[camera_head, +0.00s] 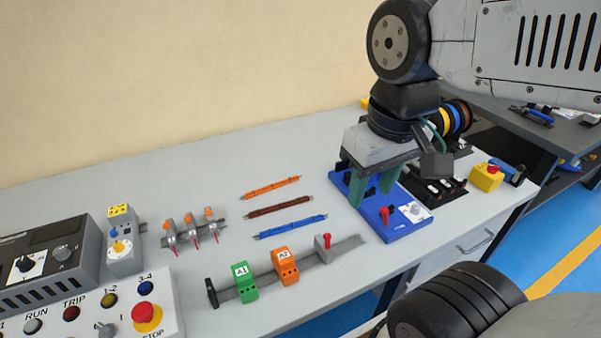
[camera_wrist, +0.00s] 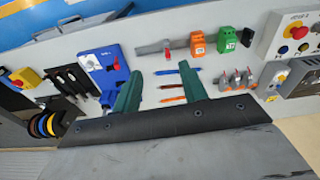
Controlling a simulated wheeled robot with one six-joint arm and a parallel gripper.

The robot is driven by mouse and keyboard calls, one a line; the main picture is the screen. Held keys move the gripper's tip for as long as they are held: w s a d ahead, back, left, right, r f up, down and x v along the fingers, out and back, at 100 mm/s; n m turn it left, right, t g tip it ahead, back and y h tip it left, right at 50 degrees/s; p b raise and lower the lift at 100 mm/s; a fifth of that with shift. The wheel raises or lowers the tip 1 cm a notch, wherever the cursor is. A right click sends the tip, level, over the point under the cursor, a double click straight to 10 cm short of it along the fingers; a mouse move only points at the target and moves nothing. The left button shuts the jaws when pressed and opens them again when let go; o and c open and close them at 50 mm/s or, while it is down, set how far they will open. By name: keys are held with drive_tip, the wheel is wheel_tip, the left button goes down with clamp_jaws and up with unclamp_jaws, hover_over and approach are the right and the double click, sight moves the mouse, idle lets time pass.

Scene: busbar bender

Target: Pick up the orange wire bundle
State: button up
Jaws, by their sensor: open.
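The orange wire bundle (camera_head: 271,187) lies flat on the grey bench, the farthest back of three parallel bundles in the head view. In the wrist view the orange bundle (camera_wrist: 173,99) shows between the green fingers. A brown bundle (camera_head: 279,206) and a blue bundle (camera_head: 292,226) lie in front of it. My gripper (camera_head: 374,187) is open and empty, to the right of the bundles and apart from them. In the head view it overlaps the blue bender. Its two green fingers also show in the wrist view (camera_wrist: 160,72).
The blue bender (camera_head: 405,219) with a red lever stands right of the bundles. A rail with green (camera_head: 244,283) and orange (camera_head: 286,266) blocks lies in front. Small clamps (camera_head: 190,228) stand left. A control panel (camera_head: 90,310) fills the front left. The bench behind the bundles is clear.

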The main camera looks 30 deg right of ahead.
drive_tip(key=w+n, duration=0.6)
drive_tip(key=w, duration=0.7)
drive_tip(key=n+g, duration=0.1)
drive_tip(key=n, duration=1.1)
hover_over(272, 186)
drive_tip(key=f, duration=2.1)
drive_tip(key=shift+w+f, duration=0.1)
drive_tip(key=shift+w, duration=0.15)
wheel_tip(272, 186, down, 6)
drive_tip(key=shift+d+r, duration=0.1)
drive_tip(key=shift+d, duration=0.05)
clamp_jaws()
